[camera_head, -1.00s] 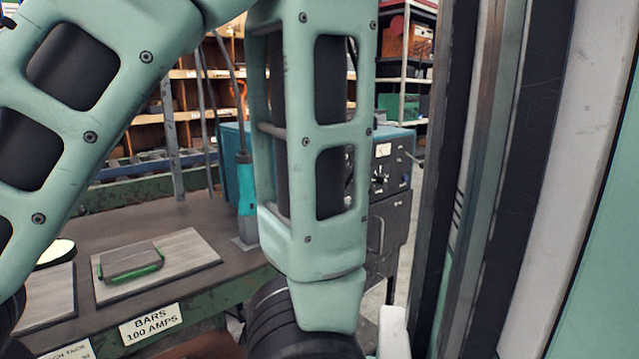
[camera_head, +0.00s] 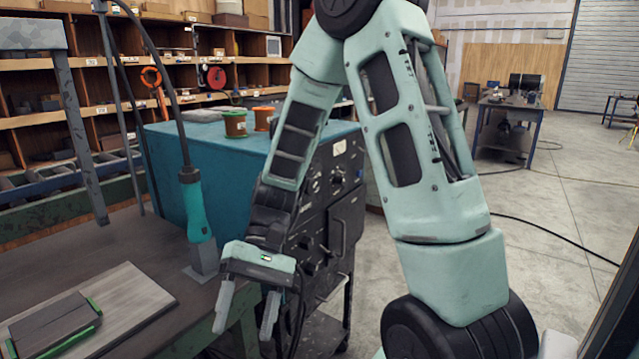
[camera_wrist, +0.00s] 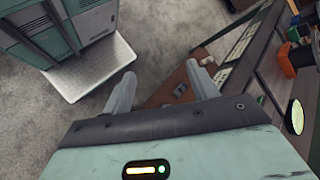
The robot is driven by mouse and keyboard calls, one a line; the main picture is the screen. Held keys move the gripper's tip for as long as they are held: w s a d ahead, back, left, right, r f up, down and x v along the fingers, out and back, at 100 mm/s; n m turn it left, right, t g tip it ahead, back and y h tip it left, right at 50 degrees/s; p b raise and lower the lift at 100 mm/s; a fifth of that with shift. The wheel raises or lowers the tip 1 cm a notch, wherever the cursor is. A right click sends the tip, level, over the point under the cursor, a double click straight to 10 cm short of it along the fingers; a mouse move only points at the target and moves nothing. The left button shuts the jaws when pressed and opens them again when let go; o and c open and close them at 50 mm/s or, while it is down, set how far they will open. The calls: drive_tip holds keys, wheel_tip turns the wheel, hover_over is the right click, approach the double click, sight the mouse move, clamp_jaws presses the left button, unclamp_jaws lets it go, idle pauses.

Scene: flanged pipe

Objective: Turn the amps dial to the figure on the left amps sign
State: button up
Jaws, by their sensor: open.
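The welding machine (camera_head: 205,160) is a teal cabinet with a black front panel (camera_head: 338,205). Several knobs show on the panel, including one (camera_head: 337,178) at its upper part. Their markings are too small to read, so I cannot tell which is the amps dial. My arm hides part of the panel. My gripper (camera_head: 246,308) hangs open and empty in front of the bench edge, left of and apart from the panel. In the wrist view its two fingers (camera_wrist: 162,84) are spread with nothing between them. No amps sign is readable now.
The bench (camera_head: 150,238) holds a grey plate (camera_head: 140,290) with a dark bar in green edging and a teal-handled torch (camera_head: 195,208) upright in a stand. Two spools (camera_head: 235,124) stand on the machine. Shelves (camera_head: 30,125) stand behind.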

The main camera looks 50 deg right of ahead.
drive_tip(key=w+d+r+m+t+y+p, duration=0.1)
drive_tip(key=w+d+m+t+y, duration=0.15)
drive_tip(key=d, duration=0.35)
drive_tip(key=w+d+r+m+t+y+p, duration=0.1)
drive_tip(key=w+d+m+t+y, duration=0.1)
drive_tip(key=d+m+t+y, duration=0.3)
drive_tip(key=m+t+h+p, duration=0.3)
drive_tip(key=m+t+h, duration=0.7)
drive_tip(key=t, duration=0.7)
approach(312, 188)
drive_tip(key=shift+m+y, duration=0.55)
drive_tip(key=p+x, duration=0.1)
drive_tip(key=x, duration=0.3)
drive_tip(key=p+x, duration=0.2)
drive_tip(key=x, duration=0.2)
drive_tip(key=shift+w+d, duration=0.1)
drive_tip(key=shift+w, duration=0.35)
drive_tip(key=shift+c, duration=0.3)
drive_tip(key=c, duration=0.9)
